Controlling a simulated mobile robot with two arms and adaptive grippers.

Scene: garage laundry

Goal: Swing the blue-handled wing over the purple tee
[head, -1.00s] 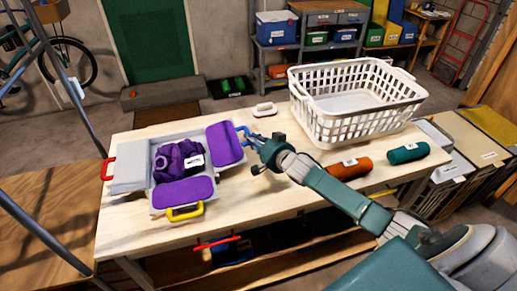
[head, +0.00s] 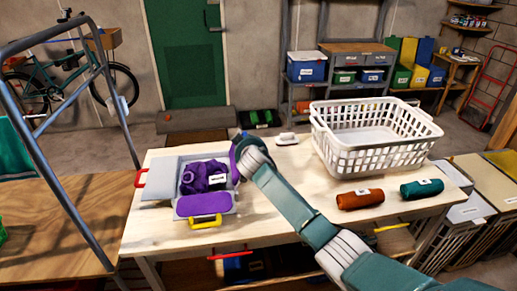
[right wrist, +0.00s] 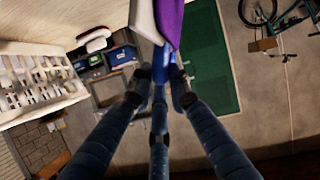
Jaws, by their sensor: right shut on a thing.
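The folding board lies on the wooden table's left half. The purple tee (head: 204,176), bunched with a white label, is on its middle. The purple blue-handled wing (head: 234,163) stands raised and steeply tilted at the tee's right edge; it also shows in the right wrist view (right wrist: 170,20). The yellow-handled wing (head: 203,206) lies flat in front, and the red-handled wing (head: 158,185) lies flat at left. My right gripper (right wrist: 160,82) is shut on the blue handle (right wrist: 159,92). In the head view my wrist hides the handle. My left gripper is out of view.
A white laundry basket (head: 375,140) stands at the table's back right. Orange (head: 360,199) and teal (head: 422,188) rolls lie in front of it. A white-handled item (head: 286,139) lies behind my right arm. A metal frame (head: 75,190) rises at left.

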